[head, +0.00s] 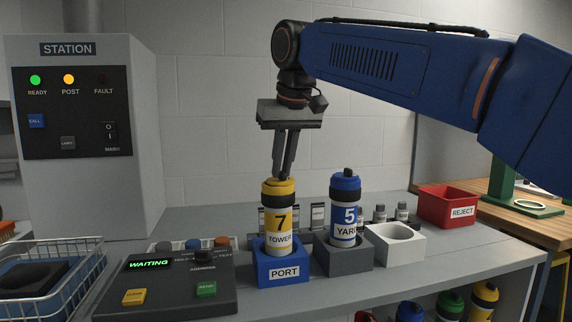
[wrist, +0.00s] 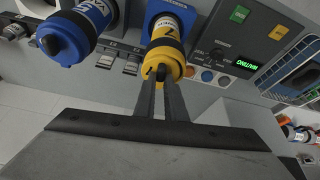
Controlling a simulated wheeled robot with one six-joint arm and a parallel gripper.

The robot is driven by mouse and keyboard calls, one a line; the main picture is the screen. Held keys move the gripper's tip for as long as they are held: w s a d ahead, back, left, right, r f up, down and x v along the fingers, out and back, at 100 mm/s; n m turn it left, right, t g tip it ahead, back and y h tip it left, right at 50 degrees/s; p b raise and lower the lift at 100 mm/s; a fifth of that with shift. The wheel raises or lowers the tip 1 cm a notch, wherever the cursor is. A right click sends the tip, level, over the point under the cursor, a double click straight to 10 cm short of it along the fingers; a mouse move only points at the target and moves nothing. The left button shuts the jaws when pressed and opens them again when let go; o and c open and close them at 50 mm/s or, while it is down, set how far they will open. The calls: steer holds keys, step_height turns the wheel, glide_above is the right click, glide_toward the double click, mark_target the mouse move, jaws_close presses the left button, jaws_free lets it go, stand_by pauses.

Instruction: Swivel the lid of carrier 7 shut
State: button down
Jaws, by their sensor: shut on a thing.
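Carrier 7 (head: 279,219) is a yellow and white canister with black bands, marked 7 and TOWER. It stands upright in the blue PORT holder (head: 284,270). Its yellow lid (head: 278,187) is on top, and the lid also shows in the wrist view (wrist: 178,68). My gripper (head: 285,176) points down from above with its fingers close together, shut on the small black knob (wrist: 160,72) on the lid. The fingertips hide part of the knob. I cannot tell from these views whether the lid is fully turned over the mouth.
Blue carrier 5 (head: 345,213) stands close on the right in a grey holder (head: 343,258). An empty white holder (head: 396,246) and red REJECT bin (head: 447,206) lie further right. The control box (head: 166,286), reading WAITING, is at front left.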

steer(key=shift+s+a+m+h, duration=0.15)
steer(key=shift+a+m+h, duration=0.2)
steer(key=shift+m, duration=0.45)
steer(key=c, duration=1.8)
jaws_free()
steer(key=v, duration=1.7)
steer(key=shift+s, duration=0.15)
steer(key=shift+d, duration=0.15)
